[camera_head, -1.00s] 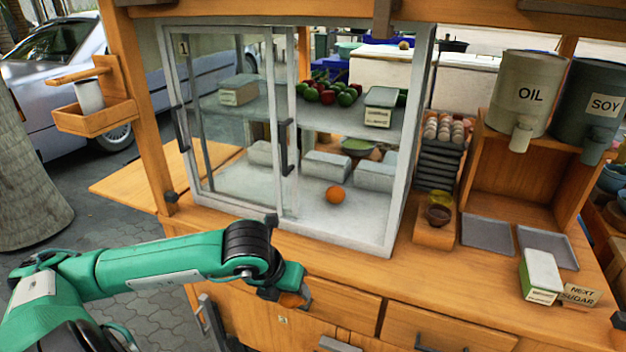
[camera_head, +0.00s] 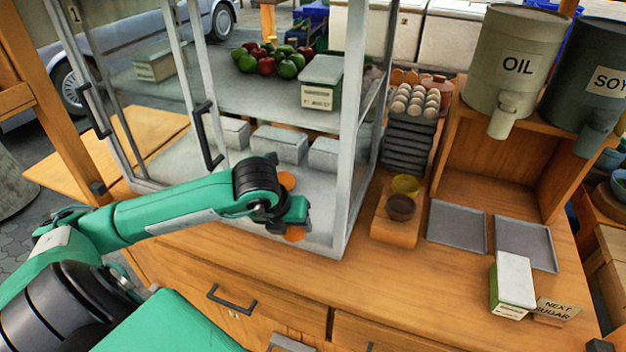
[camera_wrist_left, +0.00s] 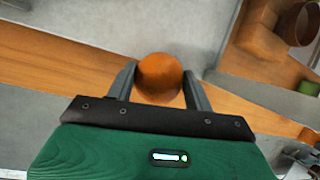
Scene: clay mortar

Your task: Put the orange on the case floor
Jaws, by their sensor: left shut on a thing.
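My left gripper (camera_head: 294,226) is shut on an orange (camera_head: 295,234) at the front of the glass case (camera_head: 347,130), by the open right side of its front. In the left wrist view the held orange (camera_wrist_left: 159,76) sits between the two fingers (camera_wrist_left: 159,88). A second orange (camera_head: 287,180) rests on the pale case floor (camera_head: 322,190), partly hidden behind my left wrist. I cannot tell whether the held orange is past the front edge of the case. My right gripper is not in view.
A shelf (camera_head: 225,95) above holds apples. A frame post stands right of my gripper, then bowls (camera_head: 401,207) and trays (camera_head: 457,226).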

